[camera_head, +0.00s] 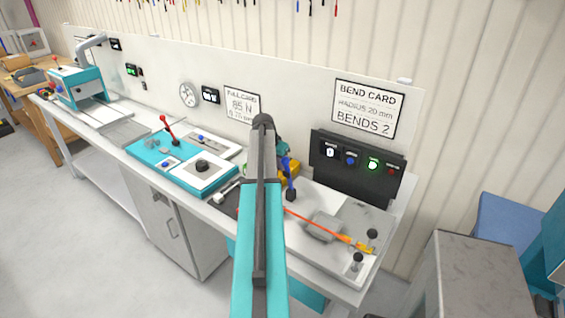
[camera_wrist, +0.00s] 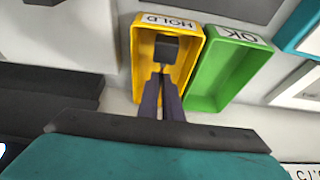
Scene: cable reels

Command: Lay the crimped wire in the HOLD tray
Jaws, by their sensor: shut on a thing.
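My gripper (camera_wrist: 162,78) has its dark fingers close together on a dark block (camera_wrist: 168,48). In the wrist view the block shows against the inside of the yellow HOLD tray (camera_wrist: 135,60); I cannot tell its height above the floor. In the head view my gripper (camera_head: 290,187) is partly behind my arm, with the block (camera_head: 291,195) at its tips and a yellow tray (camera_head: 294,167) just behind. An orange wire (camera_head: 315,225) with a thicker orange-yellow end lies over the pale board at right. Its left end is near my arm; I cannot tell whether it joins the block.
A green OK tray (camera_wrist: 191,98) stands right beside the HOLD tray. A dark button panel (camera_head: 357,166) stands behind the pale board (camera_head: 320,259), which has black knobs. A teal station (camera_head: 150,150) with a red lever is on the bench to the left.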

